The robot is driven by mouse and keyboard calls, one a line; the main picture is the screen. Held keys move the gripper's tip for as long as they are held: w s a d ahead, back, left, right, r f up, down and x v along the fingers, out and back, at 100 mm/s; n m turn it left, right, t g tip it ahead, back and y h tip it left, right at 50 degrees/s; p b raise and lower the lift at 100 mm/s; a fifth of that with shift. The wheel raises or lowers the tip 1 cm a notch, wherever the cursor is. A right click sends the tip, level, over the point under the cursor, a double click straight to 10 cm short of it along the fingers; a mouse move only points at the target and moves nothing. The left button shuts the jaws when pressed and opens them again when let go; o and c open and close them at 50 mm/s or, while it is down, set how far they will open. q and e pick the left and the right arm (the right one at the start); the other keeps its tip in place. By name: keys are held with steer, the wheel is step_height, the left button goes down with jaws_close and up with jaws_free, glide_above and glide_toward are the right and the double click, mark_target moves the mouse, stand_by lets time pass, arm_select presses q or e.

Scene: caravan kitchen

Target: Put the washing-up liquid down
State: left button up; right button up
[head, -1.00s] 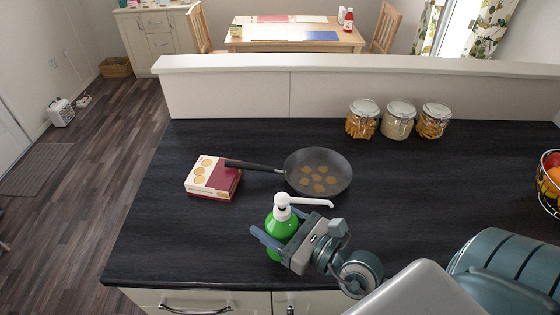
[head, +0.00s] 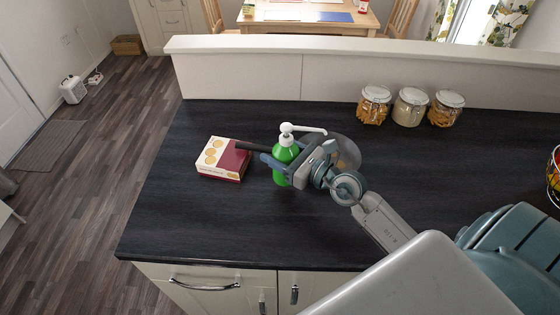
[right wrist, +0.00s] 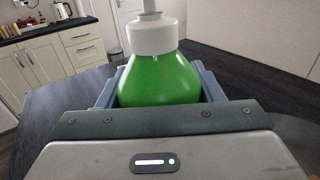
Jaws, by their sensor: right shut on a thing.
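The washing-up liquid (head: 281,160) is a green bottle with a white pump top, upright over the dark worktop (head: 200,210). My right gripper (head: 277,166) is shut on it, with a finger on either side of the bottle. In the right wrist view the green bottle (right wrist: 160,80) sits between the fingers, its white collar above them. The bottle's base is partly hidden, so I cannot tell whether it touches the worktop. My left gripper is not in view.
A frying pan (head: 349,153) lies behind my right gripper, mostly hidden. Several glass jars (head: 410,107) stand near the back ledge (head: 350,65). The worktop's front left is clear.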

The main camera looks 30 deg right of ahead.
steer(key=shift+f+b, duration=0.5)
steer(key=shift+f, duration=1.2)
steer(key=shift+f, duration=0.2)
steer(key=o, duration=1.4)
